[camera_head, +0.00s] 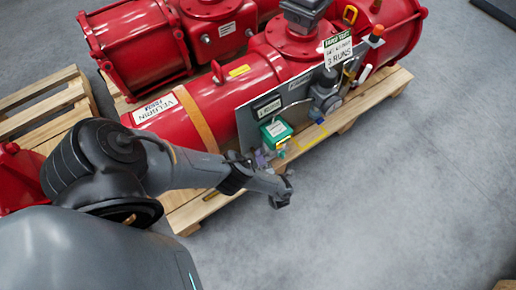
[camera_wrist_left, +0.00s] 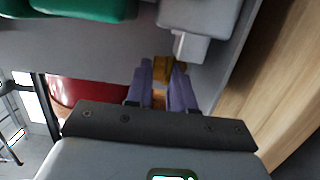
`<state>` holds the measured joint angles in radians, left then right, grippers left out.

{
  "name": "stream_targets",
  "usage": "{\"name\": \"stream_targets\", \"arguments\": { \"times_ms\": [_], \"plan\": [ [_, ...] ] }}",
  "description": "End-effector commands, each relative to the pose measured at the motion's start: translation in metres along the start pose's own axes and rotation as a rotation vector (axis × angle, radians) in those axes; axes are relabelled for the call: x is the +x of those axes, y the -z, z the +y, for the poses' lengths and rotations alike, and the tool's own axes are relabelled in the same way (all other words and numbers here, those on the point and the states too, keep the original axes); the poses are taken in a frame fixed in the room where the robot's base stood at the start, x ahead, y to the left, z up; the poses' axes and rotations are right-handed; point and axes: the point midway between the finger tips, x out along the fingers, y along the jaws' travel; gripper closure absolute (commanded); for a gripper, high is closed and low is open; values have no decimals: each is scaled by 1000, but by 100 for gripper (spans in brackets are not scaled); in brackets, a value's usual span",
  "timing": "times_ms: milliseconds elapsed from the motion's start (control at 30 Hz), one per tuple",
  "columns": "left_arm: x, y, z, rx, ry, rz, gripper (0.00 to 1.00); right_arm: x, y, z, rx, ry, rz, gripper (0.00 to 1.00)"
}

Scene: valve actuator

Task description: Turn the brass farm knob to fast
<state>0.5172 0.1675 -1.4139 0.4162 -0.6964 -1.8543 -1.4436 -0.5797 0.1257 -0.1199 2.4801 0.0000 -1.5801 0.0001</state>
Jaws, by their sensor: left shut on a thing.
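The brass knob (camera_wrist_left: 162,70) shows in the left wrist view between the two purple fingertips of my left gripper (camera_wrist_left: 162,82), which is shut on it. The knob sits beside a light grey block (camera_wrist_left: 184,45) on a grey panel. I cannot read a setting or mark for the knob. In the head view my left gripper (camera_head: 262,158) reaches the lower edge of the grey panel (camera_head: 248,122), just below the green box (camera_head: 276,132). The knob is too small or hidden to make out there. My right gripper is not in view.
The panel is on a large red valve actuator (camera_head: 165,122) resting on a wooden pallet (camera_head: 385,88). A white sign (camera_head: 338,50) reading "3 RUNS" stands above a grey regulator (camera_head: 325,90) to the right. Open grey floor (camera_head: 400,190) lies in front.

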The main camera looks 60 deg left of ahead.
Motion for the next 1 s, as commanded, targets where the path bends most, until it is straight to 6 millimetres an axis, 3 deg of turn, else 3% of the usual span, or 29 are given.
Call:
{"name": "stream_targets", "arguments": {
  "times_ms": [400, 1000],
  "plan": [
    [1, -7, 7, -5, -17, 146, 100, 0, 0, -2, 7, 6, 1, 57],
    [1, -8, 7, -6, -17, 180, 100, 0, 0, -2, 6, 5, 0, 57]
  ]
}}
